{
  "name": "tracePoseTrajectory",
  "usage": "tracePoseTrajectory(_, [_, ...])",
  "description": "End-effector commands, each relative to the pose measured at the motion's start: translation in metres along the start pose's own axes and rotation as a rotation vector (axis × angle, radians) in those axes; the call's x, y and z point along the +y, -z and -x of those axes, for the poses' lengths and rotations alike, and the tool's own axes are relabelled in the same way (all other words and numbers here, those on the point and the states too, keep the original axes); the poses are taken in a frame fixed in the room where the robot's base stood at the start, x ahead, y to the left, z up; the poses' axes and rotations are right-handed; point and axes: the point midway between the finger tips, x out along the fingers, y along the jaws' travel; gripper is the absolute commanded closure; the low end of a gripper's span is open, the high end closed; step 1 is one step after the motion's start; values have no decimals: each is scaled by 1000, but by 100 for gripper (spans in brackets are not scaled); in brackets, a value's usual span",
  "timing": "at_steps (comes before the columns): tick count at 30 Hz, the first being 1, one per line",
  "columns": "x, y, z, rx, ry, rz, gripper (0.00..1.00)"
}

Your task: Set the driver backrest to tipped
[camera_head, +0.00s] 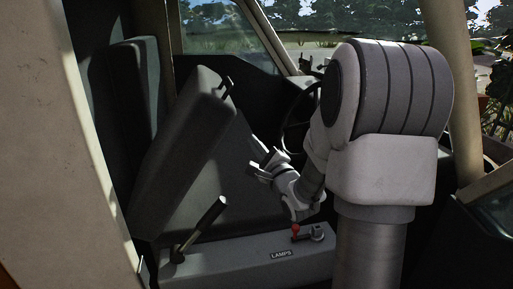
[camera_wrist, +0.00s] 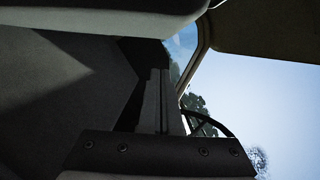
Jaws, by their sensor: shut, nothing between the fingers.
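The grey driver backrest (camera_head: 178,135) stands left of centre in the head view. It leans to the right, towards the steering wheel, with its top higher and further right than its base. A small dark tab (camera_head: 227,83) sticks out near its top right edge. My gripper (camera_head: 258,166) is to the right of the backrest's lower half, with its fingers together and empty. In the wrist view, the closed fingers (camera_wrist: 160,85) point up the picture. A dark padded surface runs along the top there; I cannot tell if it is the backrest.
A lever with a black grip (camera_head: 207,221) rises from the seat base. A panel marked LAMPS (camera_head: 281,254) carries a red-knobbed switch (camera_head: 295,231) below my gripper. The steering wheel (camera_head: 290,118) is behind my arm. The pale door pillar (camera_head: 50,130) bounds the left.

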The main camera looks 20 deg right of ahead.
Motion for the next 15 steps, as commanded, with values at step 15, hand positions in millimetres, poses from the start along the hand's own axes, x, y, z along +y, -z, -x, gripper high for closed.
tracePoseTrajectory(15, [0, -35, -58, -1, -1, 1, 100])
